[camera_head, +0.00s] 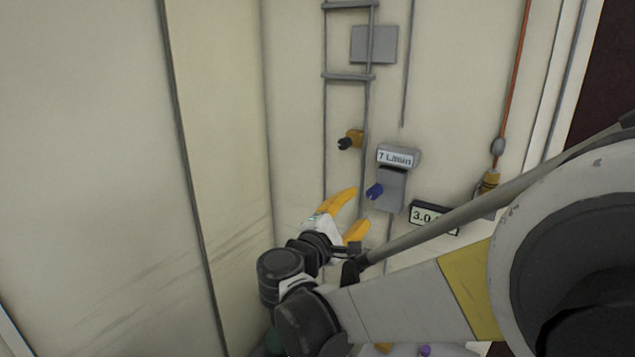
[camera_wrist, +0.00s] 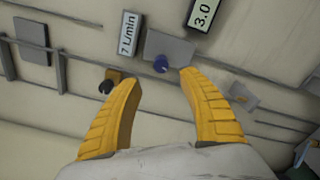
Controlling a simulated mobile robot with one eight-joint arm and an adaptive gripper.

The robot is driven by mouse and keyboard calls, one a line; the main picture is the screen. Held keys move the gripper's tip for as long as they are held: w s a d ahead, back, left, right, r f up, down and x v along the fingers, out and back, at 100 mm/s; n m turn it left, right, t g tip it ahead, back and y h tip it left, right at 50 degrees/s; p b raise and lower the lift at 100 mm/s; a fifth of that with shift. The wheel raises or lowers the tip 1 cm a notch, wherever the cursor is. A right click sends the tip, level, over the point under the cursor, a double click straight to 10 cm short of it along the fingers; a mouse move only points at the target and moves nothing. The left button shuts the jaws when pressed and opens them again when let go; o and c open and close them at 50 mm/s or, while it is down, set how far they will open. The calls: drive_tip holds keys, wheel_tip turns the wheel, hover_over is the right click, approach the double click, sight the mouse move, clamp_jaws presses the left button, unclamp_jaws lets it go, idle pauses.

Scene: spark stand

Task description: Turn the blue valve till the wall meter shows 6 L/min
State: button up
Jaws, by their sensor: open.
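The blue valve (camera_head: 374,190) sits on a grey box (camera_head: 391,188) on the wall. The wall meter (camera_head: 397,157) above that box reads 7 L/min. My gripper (camera_head: 356,211) has yellow fingers, spread open and empty, just below and left of the blue valve in the head view. In the wrist view, the blue valve (camera_wrist: 161,64) lies ahead, between and beyond the tips of my open gripper (camera_wrist: 157,78), nearer the right finger. It does not appear to be held. The meter (camera_wrist: 129,33) also shows there, reading 7 L/min.
A yellow fitting with a black knob (camera_head: 350,140) is on the wall left of the meter. Grey rails and a grey plate (camera_head: 374,45) are above. A brass fitting (camera_head: 488,182) hangs at right.

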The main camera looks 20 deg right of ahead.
sight(372, 195)
drive_tip(key=x, duration=1)
drive_tip(key=shift+w+d+f+b, duration=0.1)
drive_tip(key=shift+d+b, duration=0.15)
drive_tip(key=shift+b, duration=0.05)
clamp_jaws()
